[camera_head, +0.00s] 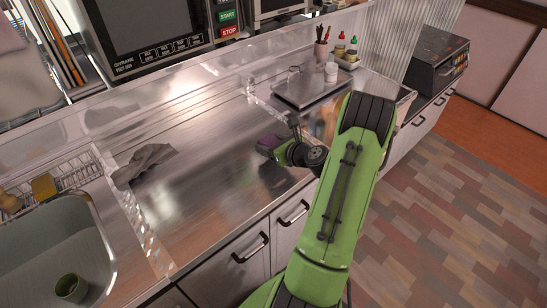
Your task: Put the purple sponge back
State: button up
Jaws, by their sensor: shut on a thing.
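My gripper (279,145) is at the end of my green arm, low over the right part of the steel counter. It is shut on the purple sponge (270,141), a small block with a purple face and green beside it. My wrist and fingers hide part of the sponge. I cannot tell whether the sponge touches the counter or is just above it. A wire rack (77,178) stands at the back of the sink on the left, with a yellow sponge (43,187) and a brown item (9,202) on it.
A grey cloth (142,163) lies on the steel counter (205,165) between the sink and my gripper. The sink (40,236) holds a green cup (71,287). A metal tray (308,90) and bottles stand at the back right. The middle of the counter is clear.

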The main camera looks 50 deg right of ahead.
notch_tip(320, 180, down, 4)
jog(key=shift+b, duration=0.7)
jog(key=shift+r, duration=0.15)
jog(key=o, duration=1.1)
